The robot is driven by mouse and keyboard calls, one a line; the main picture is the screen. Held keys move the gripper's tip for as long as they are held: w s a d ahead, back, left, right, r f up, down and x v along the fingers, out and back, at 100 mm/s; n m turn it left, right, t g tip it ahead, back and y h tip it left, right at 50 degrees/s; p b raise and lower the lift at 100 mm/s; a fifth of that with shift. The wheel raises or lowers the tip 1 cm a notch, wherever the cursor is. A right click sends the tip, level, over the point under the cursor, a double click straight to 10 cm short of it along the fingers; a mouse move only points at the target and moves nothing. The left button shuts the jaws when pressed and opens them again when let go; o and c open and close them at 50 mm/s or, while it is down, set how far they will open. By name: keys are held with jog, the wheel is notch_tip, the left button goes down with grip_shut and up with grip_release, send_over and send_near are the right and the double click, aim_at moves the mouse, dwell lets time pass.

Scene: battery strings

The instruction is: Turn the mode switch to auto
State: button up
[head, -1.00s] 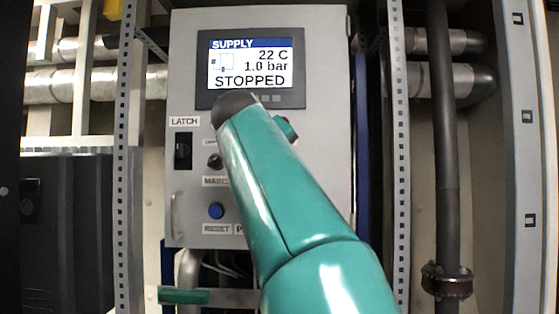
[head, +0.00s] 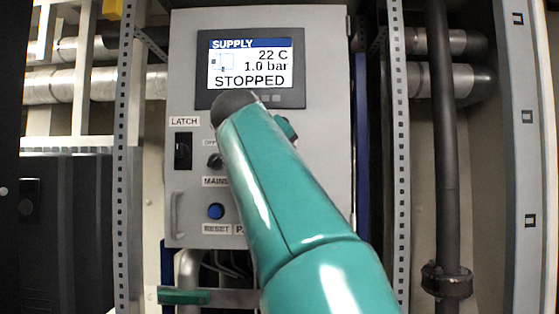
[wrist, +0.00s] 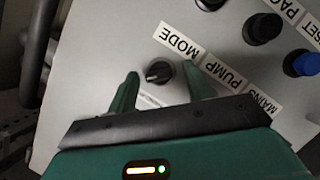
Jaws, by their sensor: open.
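My gripper (wrist: 160,71) is open, with one green finger on each side of the knob. Whether the fingers touch the knob cannot be told. In the head view my arm hides the mode switch. The panel's screen (head: 250,63) reads SUPPLY, 22 C, 1.0 bar, STOPPED.
A blue reset button (head: 216,211), a black mains knob (head: 214,161) and a latch switch (head: 183,151) are on the panel's left side. A handle (head: 177,215) stands out at its left edge. Perforated metal uprights (head: 128,170) flank the panel.

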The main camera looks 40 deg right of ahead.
jog(key=v, duration=1.3)
jog(key=shift+s+a, duration=0.15)
jog(key=shift+a, duration=0.1)
jog(key=s+a+f+n+y, duration=0.1)
jog(key=a+f+n+y, duration=0.15)
jog(key=f, duration=0.95)
jog(key=a+f+n+y, duration=0.1)
jog(key=a+f+y, duration=0.3)
jog(key=f, duration=0.8)
jog(key=s+a+f+g+y, duration=0.1)
jog(key=s+a+f, duration=0.1)
jog(key=f, duration=0.7)
jog(key=s+a+f+m+g+y, duration=0.1)
jog(key=s+f, duration=0.4)
jog(key=f, duration=0.5)
jog(key=s+a+f+m+g+y, duration=0.1)
jog(key=s+a+f+y, duration=0.2)
jog(key=f, duration=0.6)
jog(key=shift+s+a+f, duration=0.2)
jog(key=shift+s+f, duration=0.1)
jog(key=shift+s, duration=0.4)
